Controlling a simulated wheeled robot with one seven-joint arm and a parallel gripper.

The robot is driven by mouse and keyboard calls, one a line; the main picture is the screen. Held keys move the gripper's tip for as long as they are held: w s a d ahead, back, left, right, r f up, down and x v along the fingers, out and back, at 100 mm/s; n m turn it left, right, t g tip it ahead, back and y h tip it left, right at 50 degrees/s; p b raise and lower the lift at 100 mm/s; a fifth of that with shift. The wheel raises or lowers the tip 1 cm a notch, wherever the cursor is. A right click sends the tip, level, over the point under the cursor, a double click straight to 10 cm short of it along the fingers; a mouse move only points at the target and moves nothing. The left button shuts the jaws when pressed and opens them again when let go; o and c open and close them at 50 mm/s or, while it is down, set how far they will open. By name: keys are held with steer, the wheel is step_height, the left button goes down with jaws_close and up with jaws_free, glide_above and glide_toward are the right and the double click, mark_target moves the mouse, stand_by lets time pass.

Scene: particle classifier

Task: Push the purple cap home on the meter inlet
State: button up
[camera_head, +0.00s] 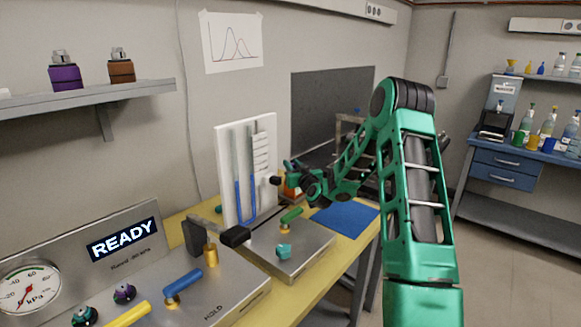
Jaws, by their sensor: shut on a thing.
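My gripper (290,170) is at the end of my green arm, beside the right edge of a white panel (232,135) with blue-filled upright tubes. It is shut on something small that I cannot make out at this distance. A small black part (275,181) shows close to the fingers, in front of the panel. A round purple piece with a dark top (124,293) sits on the metal console at lower left; I cannot tell whether it is a cap or a knob. I cannot make out a purple cap at my gripper, nor tell which part is the meter inlet.
The console's display (124,240) reads READY, beside a pressure gauge (27,286). A blue lever (183,284) and a black-ended handle (235,236) stick up from the metal boxes. A blue mat (344,218) lies clear on the yellow bench. A shelf (90,96) holds purple and brown bottles.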

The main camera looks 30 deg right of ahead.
steer(key=shift+f, duration=0.6)
steer(key=o, duration=1.1)
steer(key=s+a, duration=0.2)
steer(key=s, duration=0.8)
steer(key=shift+s, duration=0.15)
steer(key=shift+s+d, duration=0.1)
steer(key=shift+s, duration=0.05)
